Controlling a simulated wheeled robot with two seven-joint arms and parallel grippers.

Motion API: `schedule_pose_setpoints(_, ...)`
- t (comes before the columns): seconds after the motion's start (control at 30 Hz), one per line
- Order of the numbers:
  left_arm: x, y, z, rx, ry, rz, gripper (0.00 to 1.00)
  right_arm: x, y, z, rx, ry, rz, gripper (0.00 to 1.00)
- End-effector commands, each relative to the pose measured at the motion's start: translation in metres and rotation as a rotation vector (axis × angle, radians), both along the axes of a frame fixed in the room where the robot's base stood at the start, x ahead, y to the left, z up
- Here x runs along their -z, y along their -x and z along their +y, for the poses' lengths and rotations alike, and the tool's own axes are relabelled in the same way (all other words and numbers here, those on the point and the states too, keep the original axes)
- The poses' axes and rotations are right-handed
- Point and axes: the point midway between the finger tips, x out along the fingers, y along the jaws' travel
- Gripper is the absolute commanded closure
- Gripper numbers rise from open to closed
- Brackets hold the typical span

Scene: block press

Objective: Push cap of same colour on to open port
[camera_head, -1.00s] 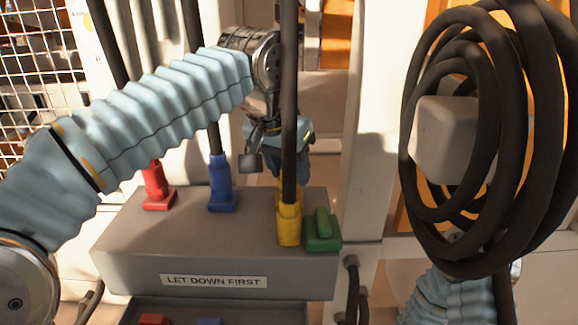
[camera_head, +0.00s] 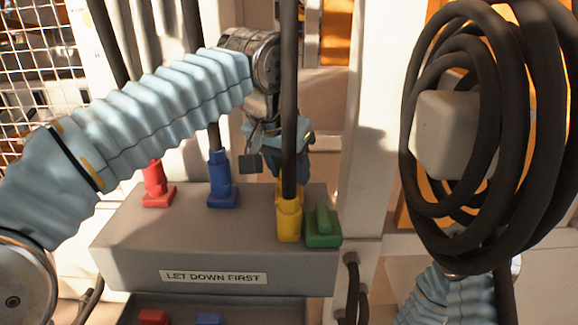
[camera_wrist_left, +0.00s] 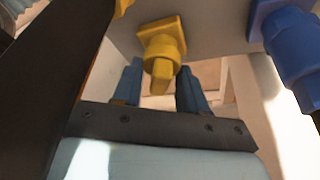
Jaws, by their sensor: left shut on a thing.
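A grey box (camera_head: 130,250) labelled "LET DOWN FIRST" carries a red plug (camera_head: 156,183), a blue plug (camera_head: 221,180) and a yellow plug (camera_head: 289,220), the blue and yellow ones with black cables. A green cap (camera_head: 322,232) sits on its right end. A yellow cap with a square flange (camera_wrist_left: 163,42) lies close to the grey surface in the left wrist view; the yellow plug mostly hides it in the head view. My left gripper (camera_wrist_left: 160,88) is shut on the yellow cap, behind the yellow plug's cable. I cannot tell whether the cap is seated. The right gripper is out of view.
A large coil of black hose (camera_head: 545,110) hangs at the right, with part of my right arm below it. A lower tray (camera_head: 260,312) shows the tops of a red piece (camera_head: 153,317) and a blue piece (camera_head: 210,320). A wire mesh (camera_head: 35,50) stands at the left.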

Motion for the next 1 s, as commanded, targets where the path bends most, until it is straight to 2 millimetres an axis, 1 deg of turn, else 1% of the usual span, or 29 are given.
schedule_pose_setpoints(0.33,0.006,0.000,0.000,0.000,0.000,0.000,0.88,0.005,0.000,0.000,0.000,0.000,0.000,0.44)
schedule_pose_setpoints(0.37,0.005,0.000,0.000,0.000,0.000,0.000,0.53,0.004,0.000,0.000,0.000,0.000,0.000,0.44)
schedule_pose_setpoints(0.5,0.005,0.000,0.000,0.000,0.000,0.000,0.32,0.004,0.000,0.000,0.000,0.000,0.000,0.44)
schedule_pose_setpoints(0.53,0.005,0.000,0.000,0.000,0.000,0.000,0.28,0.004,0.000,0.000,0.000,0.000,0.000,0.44)
schedule_pose_setpoints(0.83,0.003,0.000,0.000,0.000,0.000,0.000,0.28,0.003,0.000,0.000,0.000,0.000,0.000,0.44)
schedule_pose_setpoints(0.93,-0.006,0.003,0.002,0.000,0.000,-0.001,0.28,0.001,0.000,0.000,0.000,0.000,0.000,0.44)
schedule_pose_setpoints(1.0,-0.017,0.007,0.004,0.000,0.001,-0.003,0.28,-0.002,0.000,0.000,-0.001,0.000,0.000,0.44)
